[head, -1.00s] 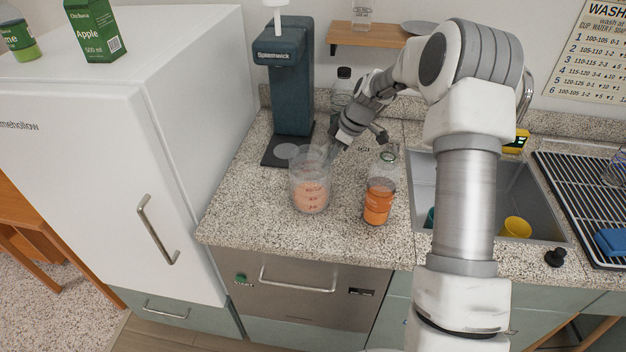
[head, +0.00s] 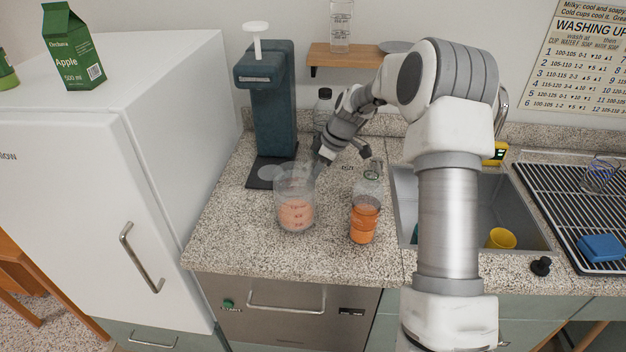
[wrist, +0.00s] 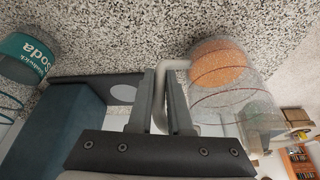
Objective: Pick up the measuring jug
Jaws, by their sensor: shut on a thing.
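The measuring jug (head: 296,205) is clear, with red markings and orange contents in its lower part. It is upright on the speckled counter in the head view. In the wrist view the jug (wrist: 232,95) is at the upper right, with its pale handle between my fingers. My gripper (wrist: 164,85) is shut on that handle. In the head view my gripper (head: 322,158) is at the jug's back right, and the grip itself is hard to make out there. I cannot tell any gap under the jug.
A glass bottle of orange liquid (head: 363,222) stands close to the jug's right. A dark teal drinks machine (head: 272,105) stands behind it. A dark-capped bottle (head: 323,108) is near my gripper. The sink (head: 455,262) is right; the white fridge (head: 100,190) is left. The front counter is clear.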

